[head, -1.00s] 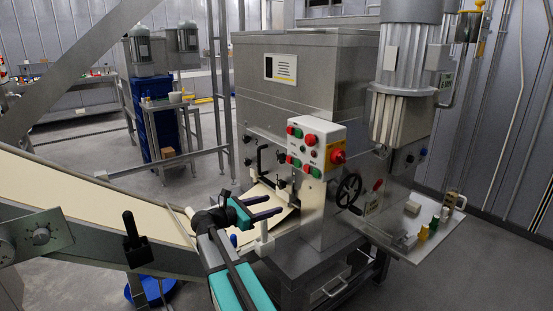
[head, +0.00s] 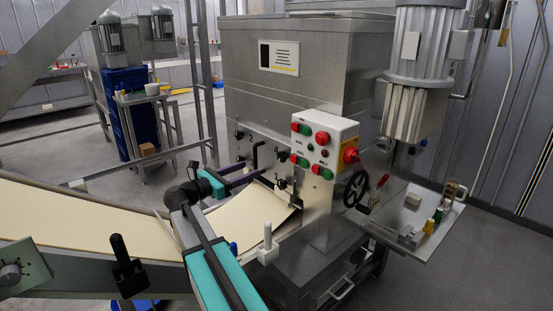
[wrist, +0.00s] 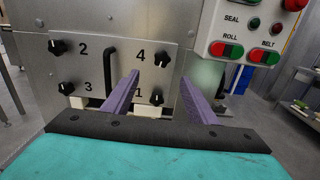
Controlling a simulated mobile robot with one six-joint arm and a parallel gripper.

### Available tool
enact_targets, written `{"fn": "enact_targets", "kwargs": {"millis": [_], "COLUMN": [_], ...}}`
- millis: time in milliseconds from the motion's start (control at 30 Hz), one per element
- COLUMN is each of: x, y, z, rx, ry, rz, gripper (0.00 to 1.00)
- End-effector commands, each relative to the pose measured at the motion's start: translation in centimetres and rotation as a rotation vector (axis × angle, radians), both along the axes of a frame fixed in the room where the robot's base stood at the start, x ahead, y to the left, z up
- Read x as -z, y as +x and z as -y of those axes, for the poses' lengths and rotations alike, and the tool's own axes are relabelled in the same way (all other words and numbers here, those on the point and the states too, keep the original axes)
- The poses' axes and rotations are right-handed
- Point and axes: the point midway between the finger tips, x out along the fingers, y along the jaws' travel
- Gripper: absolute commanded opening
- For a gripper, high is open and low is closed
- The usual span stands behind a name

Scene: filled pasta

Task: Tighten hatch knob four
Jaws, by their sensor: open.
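The hatch plate (wrist: 110,70) on the machine front carries black knobs beside printed numbers and a black handle (wrist: 108,68). Knob four (wrist: 162,58) is right of the "4", at the plate's upper right; it also shows in the head view (head: 281,157). Knob one (wrist: 157,97) is below it, knob two (wrist: 58,46) and knob three (wrist: 66,88) are on the left. My gripper (wrist: 160,77) is open and empty, its two purple fingers pointing at the plate. In the wrist view, knob four lies between and slightly above the fingertips, apart from them.
The control box (head: 324,145) with red and green buttons juts out right of the hatch. A handwheel (head: 355,189) is beyond it. A cream sheet on the conveyor (head: 80,215) runs in below the hatch.

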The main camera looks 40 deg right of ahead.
Motion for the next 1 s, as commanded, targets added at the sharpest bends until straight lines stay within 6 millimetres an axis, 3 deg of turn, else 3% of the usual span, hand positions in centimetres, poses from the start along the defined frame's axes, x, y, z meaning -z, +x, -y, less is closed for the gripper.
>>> {"fn": "enact_targets", "kwargs": {"millis": [567,1000], "x": [0.0,0.0], "y": [-0.9,-1.4], "z": [3.2,9.3], "rx": [0.022,0.024], "ry": [0.001,0.001], "rz": [0.000,0.000], "gripper": [0.53,0.53]}}
